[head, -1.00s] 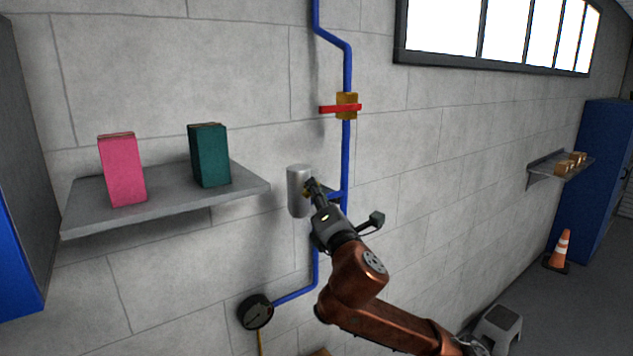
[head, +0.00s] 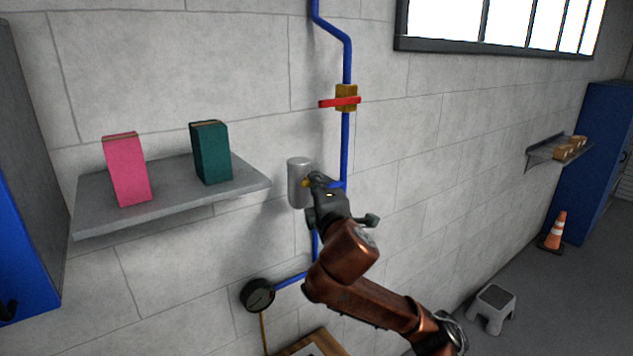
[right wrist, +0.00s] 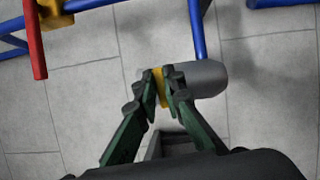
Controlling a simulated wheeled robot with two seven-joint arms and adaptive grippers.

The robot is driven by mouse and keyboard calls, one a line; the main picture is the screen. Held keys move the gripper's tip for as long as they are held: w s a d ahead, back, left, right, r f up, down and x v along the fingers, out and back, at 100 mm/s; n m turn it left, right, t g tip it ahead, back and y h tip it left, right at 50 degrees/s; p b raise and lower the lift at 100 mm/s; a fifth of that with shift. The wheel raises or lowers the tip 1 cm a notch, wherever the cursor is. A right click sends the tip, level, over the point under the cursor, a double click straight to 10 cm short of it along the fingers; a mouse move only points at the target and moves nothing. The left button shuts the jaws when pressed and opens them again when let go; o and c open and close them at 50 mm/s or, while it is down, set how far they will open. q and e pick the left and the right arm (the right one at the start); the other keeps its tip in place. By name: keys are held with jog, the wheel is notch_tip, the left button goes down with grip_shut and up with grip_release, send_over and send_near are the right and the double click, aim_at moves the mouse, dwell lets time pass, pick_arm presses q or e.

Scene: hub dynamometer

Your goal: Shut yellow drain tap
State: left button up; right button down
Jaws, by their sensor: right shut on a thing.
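The yellow drain tap (head: 306,184) shows as a small yellow piece at the side of a grey metal cylinder (head: 299,168) on the wall's blue pipework. My right gripper (head: 317,181) is at the tap and covers much of it in the head view. In the right wrist view the yellow tap (right wrist: 160,88) stands between the two green fingers of my gripper (right wrist: 163,82), which are shut on it, beside the grey cylinder (right wrist: 205,78). My left gripper is not in view.
A red lever (head: 340,102) sits on a brass valve (head: 346,90) higher on the blue pipe (head: 345,145). A round gauge (head: 257,294) hangs lower left. A shelf (head: 170,208) with a pink box (head: 127,168) and a green box (head: 210,152) juts out at left.

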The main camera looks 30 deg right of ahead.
dwell(0.3)
jog(key=c, duration=2)
grip_release()
jog(key=shift+c, duration=0.2)
jog(key=v, duration=1.2)
jog(key=shift+w+f, duration=0.1)
